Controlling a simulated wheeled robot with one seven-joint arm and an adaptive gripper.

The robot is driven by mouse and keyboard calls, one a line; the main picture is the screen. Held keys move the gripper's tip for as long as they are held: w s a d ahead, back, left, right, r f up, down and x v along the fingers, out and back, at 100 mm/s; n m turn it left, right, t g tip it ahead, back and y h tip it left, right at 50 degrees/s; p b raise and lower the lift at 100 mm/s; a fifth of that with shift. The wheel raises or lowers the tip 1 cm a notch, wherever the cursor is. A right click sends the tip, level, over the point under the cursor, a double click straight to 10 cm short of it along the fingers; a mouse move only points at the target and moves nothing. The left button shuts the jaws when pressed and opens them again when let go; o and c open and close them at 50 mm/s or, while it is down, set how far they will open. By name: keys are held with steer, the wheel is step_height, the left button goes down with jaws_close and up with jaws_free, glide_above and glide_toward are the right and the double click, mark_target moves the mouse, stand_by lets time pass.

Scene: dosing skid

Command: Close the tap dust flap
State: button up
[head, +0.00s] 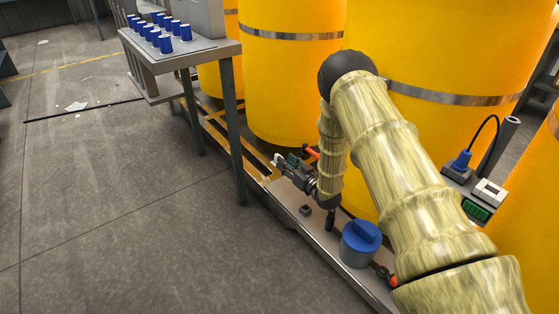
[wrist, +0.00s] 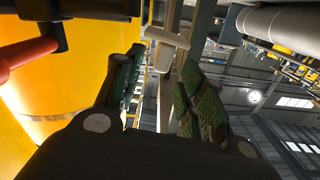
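My gripper (head: 284,163) is low beside the yellow tanks, over the far part of the skid's ledge. In the wrist view its two green-padded fingers (wrist: 160,85) stand apart with a gap between them. A pale, narrow plate-like piece (wrist: 166,38) lies just beyond the fingertips, in line with the gap; it may be the tap dust flap, but I cannot tell surely. No contact with it is clear. A small white piece (head: 277,160) shows at the fingertips in the head view. A red-orange handle (head: 312,153) is close beside the gripper; a red handle also shows in the wrist view (wrist: 28,54).
Large yellow tanks (head: 290,80) stand close behind the ledge (head: 322,252). A blue-lidded pot (head: 361,246) and another orange handle (head: 383,273) are nearer me.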

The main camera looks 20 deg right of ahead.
steer(key=shift+b+x, duration=0.75)
steer(key=shift+x, duration=1.8)
jaws_close()
